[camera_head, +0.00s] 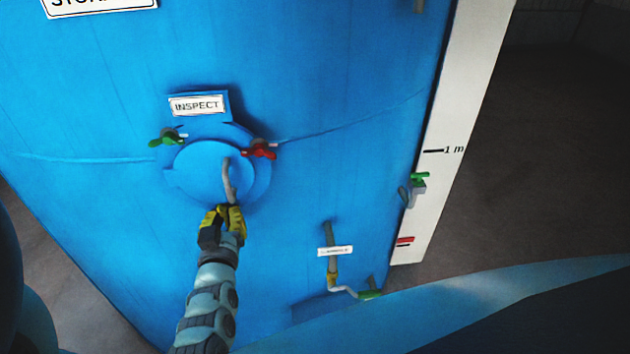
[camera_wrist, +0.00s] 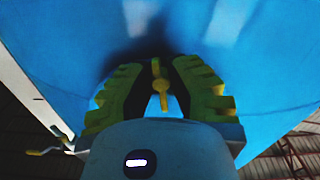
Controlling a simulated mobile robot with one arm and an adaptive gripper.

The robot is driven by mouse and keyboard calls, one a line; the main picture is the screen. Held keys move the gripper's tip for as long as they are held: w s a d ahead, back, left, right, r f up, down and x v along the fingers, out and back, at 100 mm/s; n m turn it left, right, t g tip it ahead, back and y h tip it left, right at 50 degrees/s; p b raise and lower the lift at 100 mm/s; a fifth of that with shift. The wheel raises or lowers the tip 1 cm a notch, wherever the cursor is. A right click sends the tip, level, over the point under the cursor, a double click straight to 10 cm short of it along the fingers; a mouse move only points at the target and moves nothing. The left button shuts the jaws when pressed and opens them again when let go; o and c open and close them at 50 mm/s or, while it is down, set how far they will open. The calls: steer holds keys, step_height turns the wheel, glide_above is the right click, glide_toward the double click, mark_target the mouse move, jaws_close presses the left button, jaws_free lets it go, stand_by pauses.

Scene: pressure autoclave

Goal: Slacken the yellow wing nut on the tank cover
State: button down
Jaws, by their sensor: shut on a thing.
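The round blue tank cover (camera_head: 200,165) sits on the blue tank under an INSPECT label, with a curved grey handle (camera_head: 228,180) on it. My gripper (camera_head: 229,212) is at the cover's lower edge, below the handle. In the wrist view the yellow wing nut (camera_wrist: 157,86) stands between the two yellow-ridged fingers of my gripper (camera_wrist: 160,72), which are shut on it. In the head view the fingers hide the yellow wing nut. A green wing nut (camera_head: 167,138) is at the cover's upper left and a red wing nut (camera_head: 259,150) at its upper right.
A pipe with a valve (camera_head: 332,270) and a green handle (camera_head: 370,294) is at the tank's lower right. Open floor (camera_head: 540,170) lies to the right.

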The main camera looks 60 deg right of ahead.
steer(key=b, duration=0.5)
steer(key=n+b, duration=0.1)
steer(key=b, duration=0.4)
steer(key=shift+s+d+r+b, duration=0.15)
steer(key=shift+d+b, duration=0.2)
steer(key=shift+b, duration=0.05)
steer(key=shift+a+r, duration=0.2)
steer(key=shift+r, duration=0.4)
steer(key=shift+n, duration=0.3)
steer(key=c, duration=1.2)
jaws_free()
steer(key=shift+a+t, duration=0.1)
steer(key=shift+t, duration=0.2)
steer(key=o, duration=0.3)
steer(key=shift+w+a+f, duration=0.15)
steer(key=shift+w+a, duration=0.05)
steer(key=shift+w, duration=0.1)
steer(key=shift+f+b, duration=0.2)
steer(key=shift+b, duration=0.1)
steer(key=shift+s+d+f, duration=0.1)
steer(key=shift+d+f, duration=0.1)
steer(key=shift+f, duration=0.05)
